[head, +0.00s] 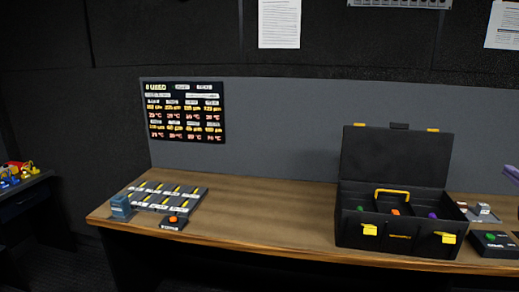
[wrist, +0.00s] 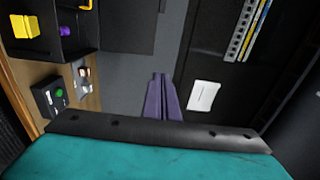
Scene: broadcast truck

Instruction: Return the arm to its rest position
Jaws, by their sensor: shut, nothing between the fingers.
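My gripper (wrist: 163,97) shows in the wrist view as two purple fingers pressed together, with nothing between them. The fingers point away from the camera toward the grey back panel and dark wall. In the head view only a purple part of my gripper (head: 512,174) shows at the right edge, above the right end of the bench. The rest of the arm is out of the head view.
On the wooden bench (head: 275,215) stands an open black toolbox (head: 387,238) with yellow latches. A black box with a green button (head: 495,244) is to its right. A battery rack (head: 160,197) and orange-button box (head: 173,222) sit left. The bench middle is clear.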

